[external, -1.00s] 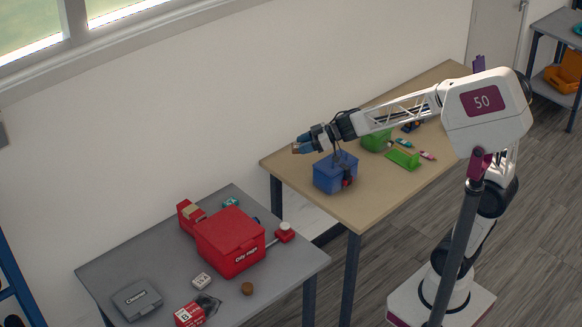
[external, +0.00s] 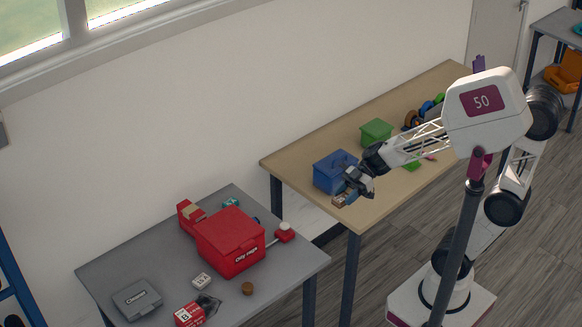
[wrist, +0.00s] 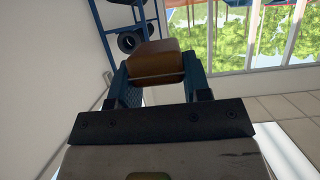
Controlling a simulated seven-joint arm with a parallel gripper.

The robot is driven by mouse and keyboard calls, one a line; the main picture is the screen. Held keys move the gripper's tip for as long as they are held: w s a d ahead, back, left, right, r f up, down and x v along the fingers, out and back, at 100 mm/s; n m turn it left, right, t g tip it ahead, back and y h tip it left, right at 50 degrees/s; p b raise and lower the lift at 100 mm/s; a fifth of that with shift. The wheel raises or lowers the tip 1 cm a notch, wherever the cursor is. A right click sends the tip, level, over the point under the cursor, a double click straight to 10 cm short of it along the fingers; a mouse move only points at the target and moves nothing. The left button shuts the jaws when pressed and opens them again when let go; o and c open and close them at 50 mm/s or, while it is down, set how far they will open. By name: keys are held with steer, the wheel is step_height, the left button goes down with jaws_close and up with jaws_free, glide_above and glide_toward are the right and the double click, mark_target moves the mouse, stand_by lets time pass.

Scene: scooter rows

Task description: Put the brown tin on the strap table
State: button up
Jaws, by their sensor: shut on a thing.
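The brown tin (wrist: 155,62) is between the fingers of my gripper (wrist: 157,80) in the wrist view. In the external view my gripper (external: 350,187) is shut on the tin (external: 340,201), near the left end of the wooden table (external: 318,137), in front of the blue bin. I cannot tell its exact height over the table. A grey table (external: 120,262) stands to the left and lower in the picture. No label shows which table is the strap table.
The wooden table holds a blue bin (external: 332,170) and a green bin (external: 377,132). A gap separates the tables.

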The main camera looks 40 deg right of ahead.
step_height(320, 180, down, 25)
steer(key=shift+w+f, duration=0.15)
steer(key=shift+f, duration=0.05)
stand_by(0.4)
glide_above(296, 255)
steer(key=s+d, duration=0.1)
steer(key=s, duration=0.1)
steer(key=shift+w+f, duration=0.2)
steer(key=shift+f, duration=0.5)
steer(key=shift+w+a, duration=0.2)
steer(key=shift+w, duration=0.15)
steer(key=shift+w+a+f, duration=0.15)
steer(key=shift+w+f, duration=0.05)
steer(key=shift+f, duration=0.25)
steer(key=shift+w+a+f, duration=0.1)
steer(key=shift+w+f, duration=0.1)
steer(key=shift+f, duration=0.95)
steer(key=shift+f, duration=0.25)
steer(key=o, duration=0.9)
